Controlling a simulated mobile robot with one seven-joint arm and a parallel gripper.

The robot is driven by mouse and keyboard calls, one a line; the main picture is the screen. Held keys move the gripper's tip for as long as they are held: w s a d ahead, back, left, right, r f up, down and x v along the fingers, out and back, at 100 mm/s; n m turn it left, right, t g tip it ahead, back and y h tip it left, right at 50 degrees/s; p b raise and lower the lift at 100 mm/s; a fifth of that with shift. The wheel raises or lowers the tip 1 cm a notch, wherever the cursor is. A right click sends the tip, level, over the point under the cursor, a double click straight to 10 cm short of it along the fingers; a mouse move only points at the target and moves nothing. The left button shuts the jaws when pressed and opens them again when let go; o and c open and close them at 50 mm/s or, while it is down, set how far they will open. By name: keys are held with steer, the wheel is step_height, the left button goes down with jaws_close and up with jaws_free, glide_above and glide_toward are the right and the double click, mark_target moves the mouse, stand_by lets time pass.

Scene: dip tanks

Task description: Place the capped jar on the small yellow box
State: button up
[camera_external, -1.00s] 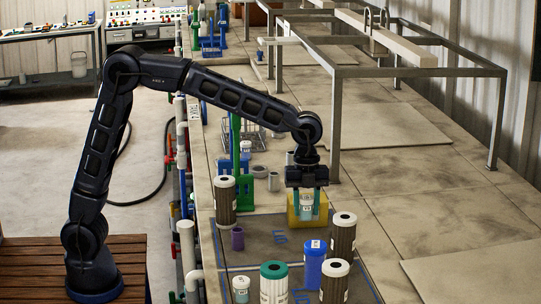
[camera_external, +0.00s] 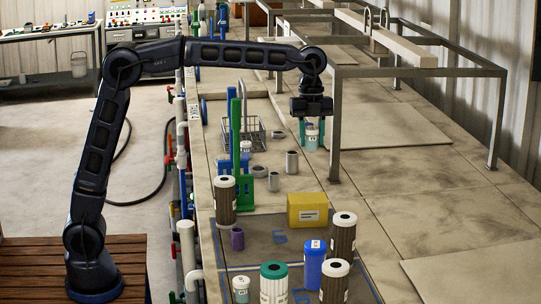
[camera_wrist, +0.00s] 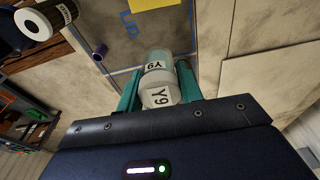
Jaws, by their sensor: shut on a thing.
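My gripper (camera_external: 312,130) is shut on a clear jar with a white cap (camera_external: 312,141), its teal fingers on either side. In the wrist view the jar's cap (camera_wrist: 158,95) and body both carry a "Y9" label. The jar is held in the air beyond the small yellow box (camera_external: 307,211), not touching it. The box stands on the dark mat with a white label on its front and nothing on top. Its edge shows at the top of the wrist view (camera_wrist: 152,4).
Brown ribbed cylinders (camera_external: 225,200), a blue jar (camera_external: 314,264), a green-topped jar (camera_external: 273,284) and a small purple cup (camera_external: 237,239) stand around the box. A wire basket (camera_external: 253,133) and grey cylinders (camera_external: 292,162) are beyond. A metal frame post (camera_external: 336,130) is close right of my gripper.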

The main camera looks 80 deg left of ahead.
step_height(320, 180, up, 3)
glide_above(308, 200)
steer(key=f, duration=1.3)
steer(key=a+f, duration=0.1)
steer(key=f, duration=0.6)
steer(key=shift+w, duration=0.1)
steer(key=shift+f, duration=0.1)
steer(key=o, duration=1)
